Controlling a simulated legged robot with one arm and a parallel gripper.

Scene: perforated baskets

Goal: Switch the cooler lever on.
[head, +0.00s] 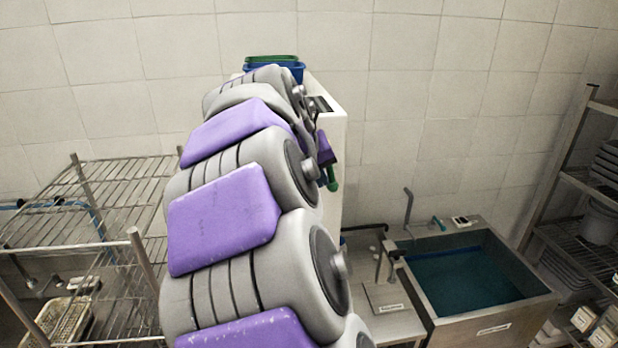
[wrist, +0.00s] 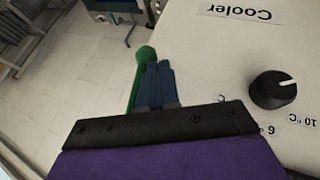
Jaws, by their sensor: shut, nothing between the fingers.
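The cooler is a white cabinet; in the wrist view its panel (wrist: 215,60) carries a "Cooler" label (wrist: 237,13) seen upside down. A green lever with a rounded end (wrist: 145,54) shows there just left of my gripper's dark blue fingers (wrist: 158,72). The fingers are shut with nothing between them. They overlap part of the lever, and I cannot tell if they touch it. In the head view, the green lever (head: 332,181) hangs at the side of the white cooler (head: 331,200), just below my purple gripper (head: 325,152). My arm hides much of the cooler.
A black dial knob (wrist: 273,90) with temperature marks sits on the panel right of my gripper. Blue and green baskets (head: 288,66) rest on top of the cooler. A water-filled sink (head: 470,275) stands at right; wire shelves (head: 115,180) stand at left.

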